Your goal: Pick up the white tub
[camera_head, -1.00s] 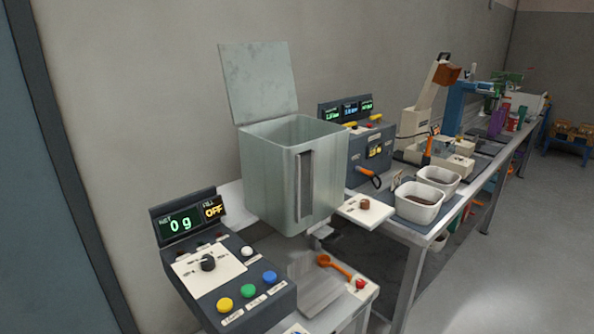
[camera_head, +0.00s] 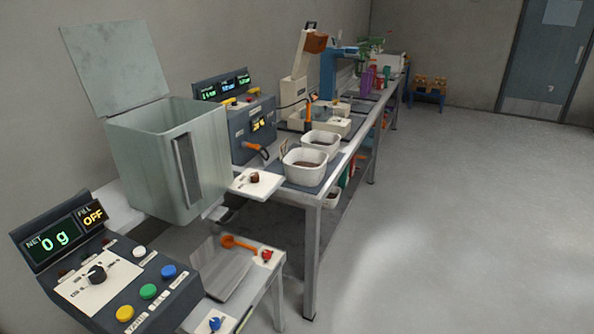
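Two white tubs stand on the near end of the long bench. The nearer white tub (camera_head: 303,175) holds something dark brown, and a small utensil leans at its left side. The farther white tub (camera_head: 331,149) stands just behind it and also holds brown matter. Another white tub (camera_head: 330,200) shows partly below the bench top. Neither of my grippers is in view.
A control box (camera_head: 100,285) reading 0 g and a grey open-lidded hopper (camera_head: 150,165) stand at the left. A low table (camera_head: 262,285) holds an orange scoop (camera_head: 238,243). The bench (camera_head: 312,250) runs away behind. The floor at right is clear.

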